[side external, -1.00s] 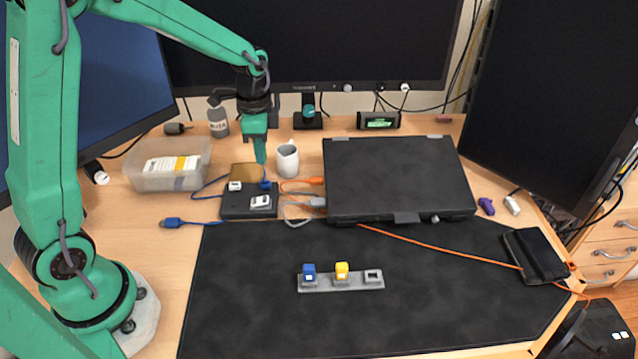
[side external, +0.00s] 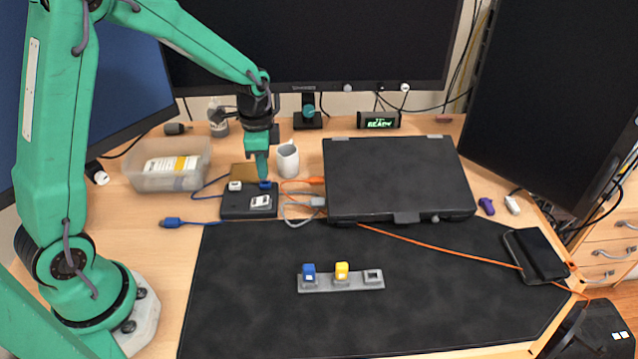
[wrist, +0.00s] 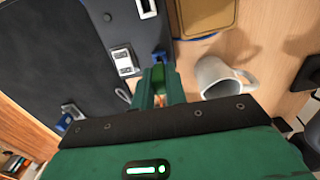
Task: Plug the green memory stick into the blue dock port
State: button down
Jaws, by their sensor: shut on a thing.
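My gripper (side external: 262,176) points down over the back right of the black dock (side external: 236,211). It is shut on the green memory stick (wrist: 158,76), which shows between the green fingers in the wrist view. In the side view the fingers mostly hide the stick. The blue dock port (side external: 265,186) lies right under the fingertips; it also shows in the wrist view (wrist: 160,55), just ahead of the stick. I cannot tell whether the stick's end is inside the port or just above it.
The dock has white ports (side external: 235,186) beside the blue one. A white mug (side external: 288,161) stands close right of my gripper, a closed black laptop (side external: 400,175) farther right. A grey rack (side external: 325,284) holds a blue and a yellow stick. A small display (side external: 379,122) shows green text.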

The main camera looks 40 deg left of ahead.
jog(key=shift+f, duration=1.25)
dwell(0.3)
jog(key=c, duration=1.3)
grip_release()
jog(key=shift+c, duration=0.2)
jog(key=shift+r, duration=0.15)
jog(key=shift+r, duration=3.8)
